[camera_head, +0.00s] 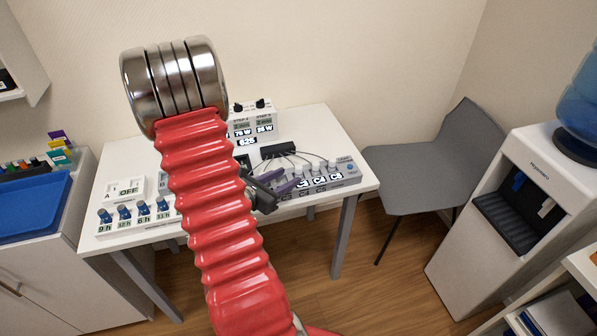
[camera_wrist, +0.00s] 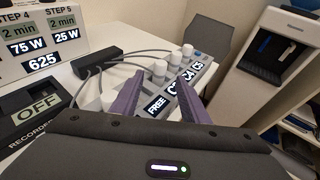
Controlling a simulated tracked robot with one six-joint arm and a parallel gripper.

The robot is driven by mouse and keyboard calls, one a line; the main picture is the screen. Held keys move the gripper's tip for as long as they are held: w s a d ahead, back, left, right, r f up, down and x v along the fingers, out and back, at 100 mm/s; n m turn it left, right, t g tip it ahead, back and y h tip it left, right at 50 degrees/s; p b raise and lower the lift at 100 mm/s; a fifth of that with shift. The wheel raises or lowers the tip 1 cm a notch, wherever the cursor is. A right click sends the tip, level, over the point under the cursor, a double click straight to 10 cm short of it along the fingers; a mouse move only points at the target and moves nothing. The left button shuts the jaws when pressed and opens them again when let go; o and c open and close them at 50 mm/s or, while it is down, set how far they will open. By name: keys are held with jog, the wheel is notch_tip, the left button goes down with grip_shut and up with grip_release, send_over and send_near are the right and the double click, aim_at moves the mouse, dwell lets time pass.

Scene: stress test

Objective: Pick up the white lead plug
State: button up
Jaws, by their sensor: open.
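In the wrist view several white lead plugs stand upright in a row on the grey socket strip (camera_wrist: 197,75), which has labels FREE, C4 and C3. The nearest white plug (camera_wrist: 159,69) shows between the purple fingertips of my gripper (camera_wrist: 160,79). Another plug (camera_wrist: 174,58) and a farther one (camera_wrist: 187,51) stand behind it. My gripper is open, with a finger on each side of the nearest plug's line of sight; I cannot tell whether either touches it. In the head view my gripper (camera_head: 280,182) is over the front of the socket strip (camera_head: 338,177), and its plugs are small.
A black box (camera_wrist: 97,61) sends grey cables to the plugs. The step display unit (camera_wrist: 37,34) and OFF recorder (camera_wrist: 37,107) stand left. The white table's (camera_head: 312,120) back right is clear. A grey chair (camera_head: 430,160) and water cooler (camera_head: 500,255) stand right.

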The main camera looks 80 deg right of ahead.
aim_at(296, 173)
jog(key=shift+x, duration=2.5)
jog(key=shift+w+f, duration=0.15)
jog(key=shift+c, duration=0.5)
grip_shut()
